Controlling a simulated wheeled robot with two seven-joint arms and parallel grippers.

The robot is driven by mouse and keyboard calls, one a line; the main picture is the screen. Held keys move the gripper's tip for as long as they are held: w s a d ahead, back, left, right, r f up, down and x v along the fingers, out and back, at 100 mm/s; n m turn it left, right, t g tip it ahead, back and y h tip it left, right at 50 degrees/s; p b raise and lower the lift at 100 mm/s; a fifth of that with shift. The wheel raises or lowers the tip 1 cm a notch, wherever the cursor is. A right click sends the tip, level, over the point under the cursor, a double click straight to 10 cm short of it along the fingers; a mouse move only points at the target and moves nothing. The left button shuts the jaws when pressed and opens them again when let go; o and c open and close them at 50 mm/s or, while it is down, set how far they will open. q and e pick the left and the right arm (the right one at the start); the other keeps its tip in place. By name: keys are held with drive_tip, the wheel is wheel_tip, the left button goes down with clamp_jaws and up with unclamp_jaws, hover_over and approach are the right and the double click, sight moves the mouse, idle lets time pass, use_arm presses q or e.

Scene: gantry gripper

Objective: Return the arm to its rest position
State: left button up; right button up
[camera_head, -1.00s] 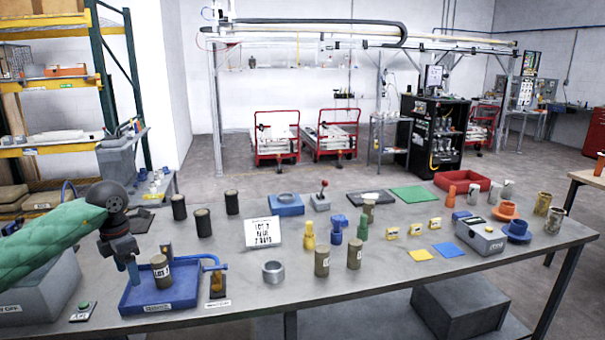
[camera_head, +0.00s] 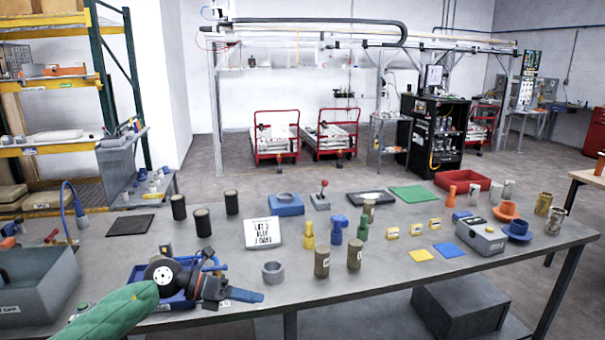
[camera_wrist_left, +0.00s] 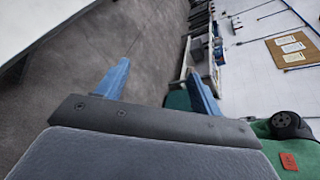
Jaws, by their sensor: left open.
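My left arm, in a green sleeve (camera_head: 112,312), comes in at the bottom left of the head view. My left gripper (camera_head: 258,296) is sideways over the front edge of the table, blue fingers to the right. It is open and empty. In the left wrist view, its two blue fingers (camera_wrist_left: 158,78) stand well apart with only floor and wall between them. The blue tray (camera_head: 178,303) is partly hidden behind my wrist, and I cannot see what stands in it. My right gripper is not in view.
The grey table (camera_head: 345,290) holds a grey ring (camera_head: 273,272) right of my gripper and two brown cans (camera_head: 322,261) beyond it. A white sign (camera_head: 263,233) stands behind. A grey bin (camera_head: 35,285) is at the left. The front edge right of the ring is clear.

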use_arm(q)
drive_tip(key=s+d+r+n+t+h, duration=0.2)
drive_tip(key=d+r+n+t+h, duration=0.2)
drive_tip(key=d+n+h, duration=0.1)
drive_tip(key=s+a+f+n+t+y, duration=0.3)
drive_tip(key=a+f+n+t+y, duration=0.35)
drive_tip(key=n, duration=0.95)
drive_tip(key=s+a+f+n+t+y, duration=0.3)
drive_tip(key=a+f+n+y, duration=0.4)
drive_tip(key=f+n+y, duration=0.6)
drive_tip(key=s+f+n+g+h, duration=0.1)
drive_tip(key=s+f+n+g, duration=0.4)
drive_tip(key=s, duration=0.8)
drive_tip(key=s+f+n+g, duration=0.2)
drive_tip(key=s+f+g, duration=0.5)
drive_tip(key=s, duration=0.5)
drive_tip(key=s+d+f+g, duration=0.1)
drive_tip(key=s+d+f, duration=0.1)
drive_tip(key=f, duration=1.5)
drive_tip(key=s+d+f, duration=0.2)
drive_tip(key=f, duration=1.5)
drive_tip(key=shift+f+g+h, duration=0.2)
drive_tip(key=shift+g+h, duration=0.15)
